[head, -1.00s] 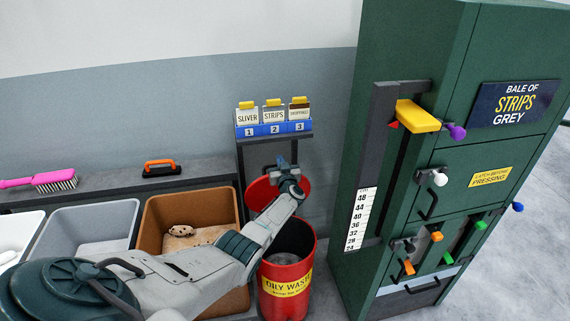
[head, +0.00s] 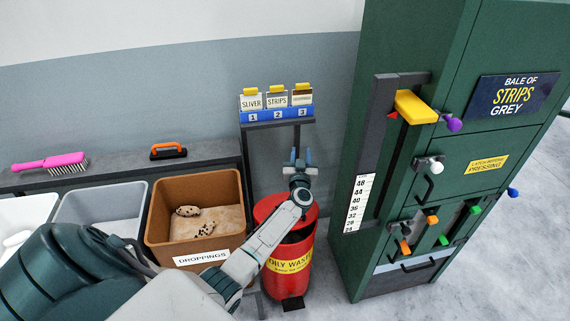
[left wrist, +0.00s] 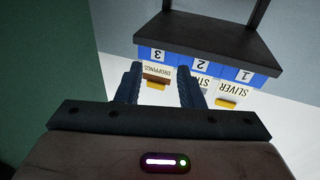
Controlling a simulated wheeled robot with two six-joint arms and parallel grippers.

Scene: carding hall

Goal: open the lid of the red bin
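The red bin (head: 287,264) with a yellow oily-waste label stands on the floor between the droppings box and the green press. Its red lid (head: 268,207) is tilted low over the top, with a dark gap at the front between lid and rim. My forearm and wrist hide part of the lid and rim. A dark pedal (head: 292,303) shows at the bin's foot. My left gripper (head: 300,155) is above and behind the lid, open and empty, its fingers apart. In the left wrist view, the gripper (left wrist: 161,82) points toward the card rack. My right gripper is not in view.
The card rack (head: 277,118) stands just behind my left gripper. The green press (head: 420,170) with protruding handles is close on the right. The droppings box (head: 200,190) is on the left. A pink brush (head: 50,163) and an orange-handled tool (head: 168,151) lie on the ledge.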

